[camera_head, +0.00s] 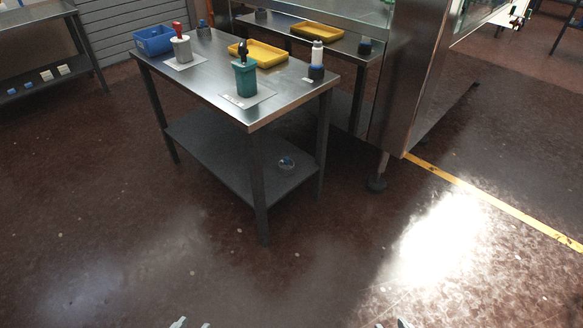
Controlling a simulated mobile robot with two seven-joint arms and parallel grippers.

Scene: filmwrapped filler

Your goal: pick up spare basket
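A blue basket (153,40) sits at the far left corner of the steel table (215,82). A yellow tray (258,54) sits at the table's back edge, and another yellow tray (317,31) is on the bench behind. Nothing marks which of these is the spare basket. My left gripper (191,324) and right gripper (391,325) show only as fingertips at the bottom edge, over the floor and well short of the table. The tips of each look spread apart, with nothing between them.
On the table stand a grey container with a red top (181,47), a green container (245,77) and a white bottle (317,53) in a dark holder. A small round item (286,162) lies on the lower shelf. A steel machine (405,80) stands right. The front floor is clear.

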